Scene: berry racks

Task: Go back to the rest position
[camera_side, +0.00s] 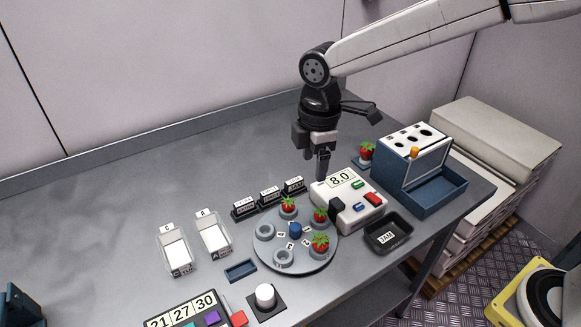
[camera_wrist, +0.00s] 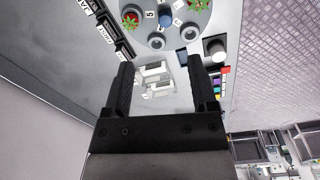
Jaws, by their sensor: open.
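My gripper (camera_side: 322,165) hangs pointing down above the grey table, behind the white device with the "8.0" display (camera_side: 348,198). In the wrist view my gripper (camera_wrist: 161,82) shows two black fingers spread apart with nothing between them. The round grey turntable (camera_side: 263,242) lies in front and to the left of the gripper. It carries several cups, three of them with strawberries (camera_side: 320,243), and a blue knob (camera_side: 295,230) at its centre. It also shows at the top of the wrist view (camera_wrist: 184,38).
Two white trays (camera_side: 175,250) stand to the left. Three black label blocks (camera_side: 270,195) sit behind the turntable. A blue box with a holed white top (camera_side: 412,165), a strawberry (camera_side: 366,150) and a black "JAM" tray (camera_side: 388,234) are at the right. The table's back left is clear.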

